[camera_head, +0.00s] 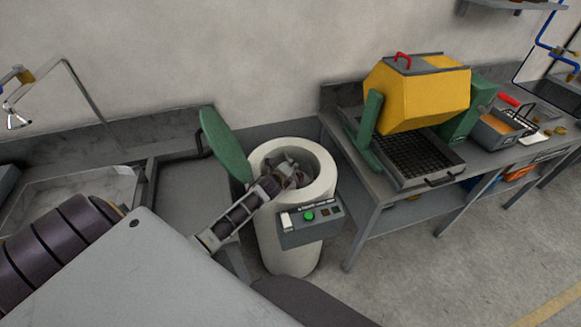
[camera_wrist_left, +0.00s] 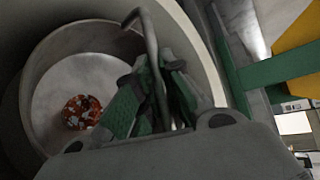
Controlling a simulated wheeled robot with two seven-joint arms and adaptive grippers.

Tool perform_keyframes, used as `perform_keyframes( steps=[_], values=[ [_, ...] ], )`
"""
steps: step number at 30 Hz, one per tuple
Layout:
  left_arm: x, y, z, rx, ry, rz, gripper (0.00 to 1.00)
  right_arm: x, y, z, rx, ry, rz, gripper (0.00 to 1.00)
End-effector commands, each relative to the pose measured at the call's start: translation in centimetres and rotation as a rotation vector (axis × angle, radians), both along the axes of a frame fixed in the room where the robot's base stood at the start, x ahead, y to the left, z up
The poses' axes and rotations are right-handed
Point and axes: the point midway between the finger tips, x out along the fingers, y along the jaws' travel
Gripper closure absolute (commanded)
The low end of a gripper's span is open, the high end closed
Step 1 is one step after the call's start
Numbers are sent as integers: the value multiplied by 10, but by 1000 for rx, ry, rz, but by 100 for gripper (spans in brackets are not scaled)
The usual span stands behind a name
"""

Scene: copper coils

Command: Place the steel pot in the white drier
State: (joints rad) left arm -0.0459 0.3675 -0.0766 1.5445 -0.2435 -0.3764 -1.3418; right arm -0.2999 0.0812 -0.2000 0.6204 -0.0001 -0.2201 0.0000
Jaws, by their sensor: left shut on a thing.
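The white drier (camera_head: 287,256) stands in the middle of the head view, its round top open and its green lid (camera_head: 224,145) raised at the left. My left gripper (camera_head: 288,174) reaches down into the opening. In the left wrist view, the steel pot (camera_wrist_left: 62,62) is inside the pale wall of the drier (camera_wrist_left: 196,45). A clump of orange-and-white bits (camera_wrist_left: 82,112) lies in the pot. The left gripper's green-padded fingers (camera_wrist_left: 155,98) are shut on the pot's curved handle (camera_wrist_left: 150,32). Whether the pot touches the drier's floor is hidden. My right gripper is out of view.
A control box (camera_head: 309,222) with a green button sticks out from the drier's front. A bench (camera_head: 352,150) with a yellow tumbler (camera_head: 420,97) on green supports is close on the right. A sink (camera_head: 90,190) is at the left. Open floor shows at lower right.

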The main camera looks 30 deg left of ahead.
Motion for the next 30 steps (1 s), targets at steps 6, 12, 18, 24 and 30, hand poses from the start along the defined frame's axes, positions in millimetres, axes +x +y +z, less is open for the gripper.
perform_keyframes(
  steps=[6,12,18,24,30],
  values=[
    [-1,0,-7,1,4,-1,100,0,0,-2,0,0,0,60],
    [-2,-1,-12,0,9,-1,100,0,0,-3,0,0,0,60],
    [-5,-2,-17,-2,17,0,71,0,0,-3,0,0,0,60],
    [-5,-3,-18,-3,19,-1,69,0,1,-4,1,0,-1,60],
    [-5,-4,-17,-4,20,-1,69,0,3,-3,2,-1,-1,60]
  ],
)
